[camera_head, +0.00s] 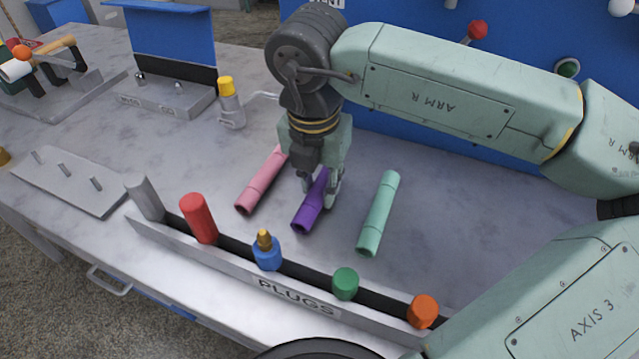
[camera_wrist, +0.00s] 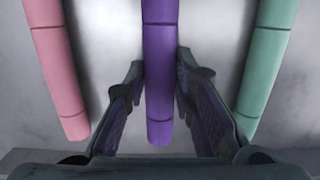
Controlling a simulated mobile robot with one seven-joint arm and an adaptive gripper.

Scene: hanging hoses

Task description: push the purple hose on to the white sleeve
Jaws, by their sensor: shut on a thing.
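The purple hose (camera_head: 309,210) lies on the grey table between a pink hose and a mint green hose. My gripper (camera_head: 320,192) is over it, pointing down, and is shut on it. In the wrist view the purple hose (camera_wrist: 160,110) runs between the two fingers of my gripper (camera_wrist: 161,80), and its near end sticks out toward the camera. The gripper hides part of the hose in the head view. A white rounded piece (camera_head: 622,7) sticks out of the blue panel at the top right; I cannot tell whether it is the white sleeve.
The pink hose (camera_head: 261,180) and mint green hose (camera_head: 379,213) lie close on either side. A PLUGS rack (camera_head: 240,278) with several coloured plugs stands in front. The blue panel (camera_head: 400,40) behind also carries a red knob (camera_head: 477,29) and a green-ringed stub (camera_head: 568,68).

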